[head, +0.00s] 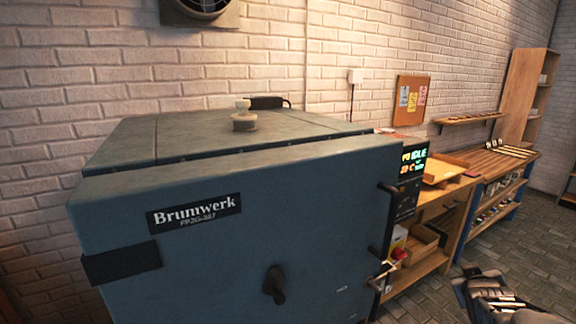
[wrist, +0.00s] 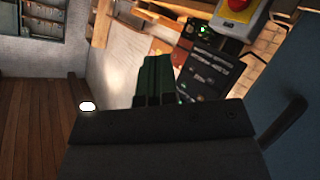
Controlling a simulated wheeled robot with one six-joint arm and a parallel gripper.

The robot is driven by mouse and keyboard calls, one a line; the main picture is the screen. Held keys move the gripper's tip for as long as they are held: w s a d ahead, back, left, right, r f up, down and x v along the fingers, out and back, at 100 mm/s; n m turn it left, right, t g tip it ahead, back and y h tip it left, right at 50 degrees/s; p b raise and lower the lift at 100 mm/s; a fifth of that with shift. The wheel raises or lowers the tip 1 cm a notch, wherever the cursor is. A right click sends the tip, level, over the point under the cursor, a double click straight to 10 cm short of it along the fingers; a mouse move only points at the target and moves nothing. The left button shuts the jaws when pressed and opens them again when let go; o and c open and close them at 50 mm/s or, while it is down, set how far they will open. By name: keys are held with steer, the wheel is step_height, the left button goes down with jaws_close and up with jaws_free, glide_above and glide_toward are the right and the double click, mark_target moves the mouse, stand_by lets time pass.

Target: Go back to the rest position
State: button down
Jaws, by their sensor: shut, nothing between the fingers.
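My gripper (wrist: 153,78) shows in the wrist view with its dark green-black fingers pressed together and nothing between them. In the head view, part of my arm shows at the lower right, to the right of the kiln and apart from it. The fingertips are not clear there. The large blue-grey kiln (head: 330,200), labelled Brumwerk, fills the left and middle of the head view. Its front looks closed. In the wrist view a blue surface (wrist: 302,85) with a dark handle (wrist: 285,125) lies close at the right.
The kiln's lit display (head: 414,158) reads IDLE. A wooden bench (head: 440,195) stands right of the kiln, and a workbench (head: 500,165) farther right. A red button on a yellow box (wrist: 238,6) shows in the wrist view. Paved floor is free at the lower right.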

steer(key=s+a+f+m+g+y+p, duration=0.3)
steer(key=s+a+g, duration=0.35)
steer(key=a, duration=0.65)
steer(key=s+a+r+n+y, duration=0.1)
steer(key=s+a+y, duration=0.1)
steer(key=a, duration=0.5)
steer(key=s+a+r+n+y+p, duration=0.1)
steer(key=s+a+n+y, duration=0.1)
steer(key=a, duration=0.5)
steer(key=shift+s+r+g, duration=0.4)
steer(key=shift+s+g, duration=0.05)
steer(key=shift+s, duration=0.2)
steer(key=shift+s, duration=0.1)
